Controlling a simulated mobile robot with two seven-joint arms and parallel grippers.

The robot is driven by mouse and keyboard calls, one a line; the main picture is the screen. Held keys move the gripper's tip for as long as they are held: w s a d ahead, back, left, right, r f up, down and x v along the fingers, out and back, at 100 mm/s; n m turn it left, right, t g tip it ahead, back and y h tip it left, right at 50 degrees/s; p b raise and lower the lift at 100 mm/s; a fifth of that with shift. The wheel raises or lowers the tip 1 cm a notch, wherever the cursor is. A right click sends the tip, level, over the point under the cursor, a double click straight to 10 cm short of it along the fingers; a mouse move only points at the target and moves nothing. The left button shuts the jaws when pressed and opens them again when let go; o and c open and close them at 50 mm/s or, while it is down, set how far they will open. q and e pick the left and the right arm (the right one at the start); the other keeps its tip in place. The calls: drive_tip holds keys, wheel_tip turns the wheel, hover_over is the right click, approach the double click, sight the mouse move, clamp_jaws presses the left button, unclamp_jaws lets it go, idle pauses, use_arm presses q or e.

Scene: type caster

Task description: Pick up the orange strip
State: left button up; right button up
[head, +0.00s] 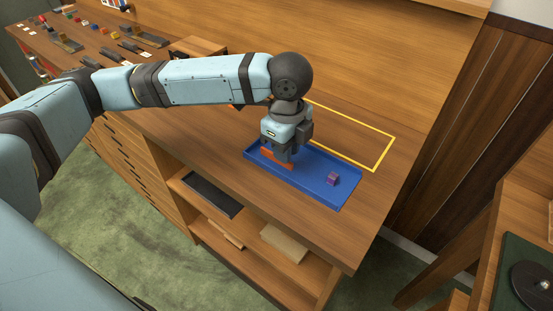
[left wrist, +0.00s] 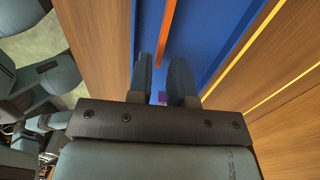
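The orange strip (head: 268,154) lies in the blue tray (head: 305,191), partly hidden by my left gripper in the head view. My left gripper (head: 286,157) points down over the tray, right at the strip. In the left wrist view its two fingers (left wrist: 163,65) stand apart, and the orange strip (left wrist: 167,30) runs from the top edge down to the gap between them. I see no finger clearly touching the strip, and I cannot tell how high the tips are above the tray floor. My right gripper is not in view.
A purple cube (head: 333,179) sits in the tray to the right of the gripper. A yellow outlined rectangle (head: 379,168) marks the bench top behind the tray. A wooden back panel (head: 390,60) rises behind. Various small parts sit on the bench at far left.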

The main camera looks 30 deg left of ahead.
use_arm(q)
wheel_tip(320, 180, down, 3)
drive_tip(key=shift+r, duration=0.1)
clamp_jaws()
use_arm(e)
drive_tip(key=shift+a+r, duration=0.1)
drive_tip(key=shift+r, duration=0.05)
